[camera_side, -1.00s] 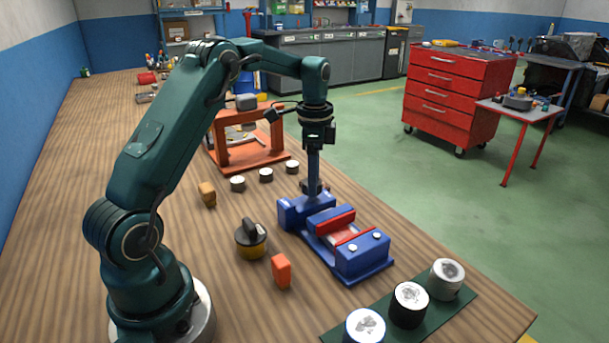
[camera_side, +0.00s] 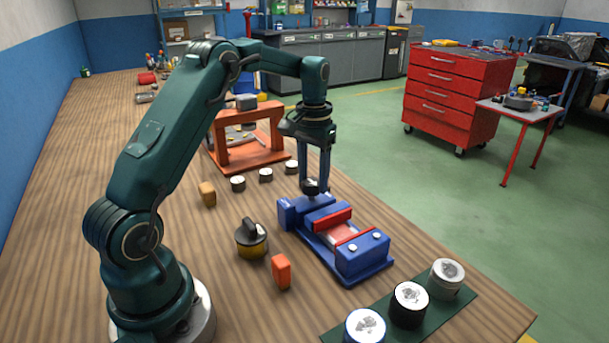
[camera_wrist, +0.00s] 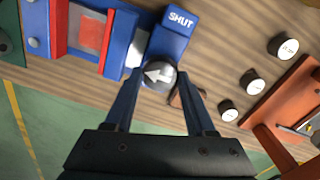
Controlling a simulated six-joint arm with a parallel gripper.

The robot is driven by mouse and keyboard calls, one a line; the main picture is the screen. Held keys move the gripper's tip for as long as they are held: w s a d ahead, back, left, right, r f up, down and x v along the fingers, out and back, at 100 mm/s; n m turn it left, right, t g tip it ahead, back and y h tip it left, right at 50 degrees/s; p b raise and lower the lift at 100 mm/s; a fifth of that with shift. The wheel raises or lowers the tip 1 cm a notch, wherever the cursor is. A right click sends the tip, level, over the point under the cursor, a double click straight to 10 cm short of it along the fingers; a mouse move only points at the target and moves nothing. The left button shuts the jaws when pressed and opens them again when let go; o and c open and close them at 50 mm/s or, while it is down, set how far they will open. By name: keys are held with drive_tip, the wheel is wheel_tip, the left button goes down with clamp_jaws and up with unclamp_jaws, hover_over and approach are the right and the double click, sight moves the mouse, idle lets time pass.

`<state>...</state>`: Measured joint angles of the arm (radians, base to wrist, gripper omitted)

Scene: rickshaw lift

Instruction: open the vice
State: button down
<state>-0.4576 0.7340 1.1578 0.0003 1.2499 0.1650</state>
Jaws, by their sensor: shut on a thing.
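The blue vice (camera_side: 362,258) lies on the wooden bench in the side view, with red jaw faces and a red-and-pale piece between them. In the wrist view the vice (camera_wrist: 120,40) is at the upper left, and its end block carries the label "SHUT". A round grey knob (camera_wrist: 158,75) with a white arrow sits at that end of the vice. My gripper (camera_side: 314,186) points straight down over the knob. In the wrist view my gripper (camera_wrist: 157,88) has a finger on each side of the knob and is shut on it. The arrow points left in that view.
An orange frame (camera_side: 250,150) stands behind, with several white-topped cylinders (camera_side: 265,175) before it. A yellow-black pot (camera_side: 250,240) and an orange block (camera_side: 281,271) stand left of the vice. A green mat (camera_side: 440,300) with three cans lies in front.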

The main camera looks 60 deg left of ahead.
drive_tip(key=n, duration=0.4)
drive_tip(key=shift+r+n, duration=0.1)
drive_tip(key=shift+n, duration=0.2)
drive_tip(key=n, duration=0.4)
drive_tip(key=shift+s+a+n, duration=0.1)
drive_tip(key=shift+n, duration=0.2)
drive_tip(key=n, duration=0.4)
drive_tip(key=shift+s+n, duration=0.1)
drive_tip(key=shift+n, duration=2)
drive_tip(key=shift+c, duration=1.2)
unclamp_jaws()
